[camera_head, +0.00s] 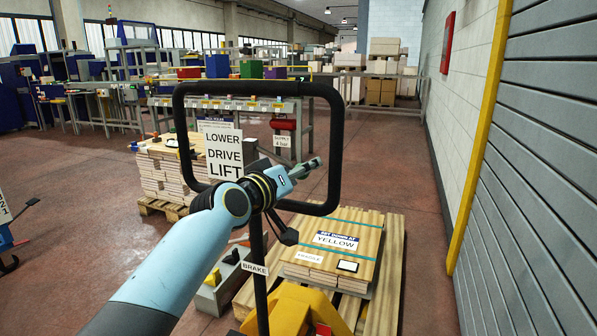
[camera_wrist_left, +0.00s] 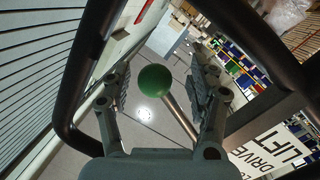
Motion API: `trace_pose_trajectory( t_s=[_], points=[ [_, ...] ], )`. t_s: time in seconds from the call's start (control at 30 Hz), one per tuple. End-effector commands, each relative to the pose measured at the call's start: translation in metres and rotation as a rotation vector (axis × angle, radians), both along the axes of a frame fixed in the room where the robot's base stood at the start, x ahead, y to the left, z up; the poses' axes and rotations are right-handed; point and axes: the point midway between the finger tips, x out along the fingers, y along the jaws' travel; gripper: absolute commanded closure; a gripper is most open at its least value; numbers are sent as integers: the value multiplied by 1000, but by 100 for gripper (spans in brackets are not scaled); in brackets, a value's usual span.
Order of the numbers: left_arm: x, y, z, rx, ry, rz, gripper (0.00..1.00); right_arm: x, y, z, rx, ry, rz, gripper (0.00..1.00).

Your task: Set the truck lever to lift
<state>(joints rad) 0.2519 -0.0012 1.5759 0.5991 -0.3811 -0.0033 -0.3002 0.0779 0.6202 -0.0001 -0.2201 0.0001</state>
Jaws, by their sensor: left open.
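The truck's black loop handle (camera_head: 338,130) stands upright in front of me in the head view. A white sign (camera_head: 224,154) on it reads LOWER, DRIVE, LIFT from top to bottom. My left gripper (camera_head: 308,168) is at the loop, to the right of the sign. In the left wrist view, a green ball knob (camera_wrist_left: 155,80) on a metal rod (camera_wrist_left: 182,120) shows between its open fingers, with visible space on both sides. The lever is hidden behind my gripper in the head view, so its setting cannot be told. My right gripper is not in view.
The yellow truck body (camera_head: 290,308) is below the handle, by a BRAKE label (camera_head: 255,268). A pallet load marked YELLOW (camera_head: 337,241) lies ahead. Another stacked pallet (camera_head: 162,178) stands behind left. A shuttered wall (camera_head: 540,170) bounds the right; floor is clear beside it.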

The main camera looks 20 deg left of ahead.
Motion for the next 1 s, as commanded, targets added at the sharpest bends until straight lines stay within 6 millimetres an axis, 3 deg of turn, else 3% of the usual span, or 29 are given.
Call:
trace_pose_trajectory(
  t_s=[0.27, 0.7, 1.0],
  points=[
    [-15, 3, 0, -2, 2, 0, 40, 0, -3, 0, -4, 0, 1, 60],
    [-102, 22, 6, 1, 2, 1, 40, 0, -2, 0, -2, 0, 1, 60],
    [-117, 26, 8, 0, 1, 1, 40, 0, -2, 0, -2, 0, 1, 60]
  ],
)
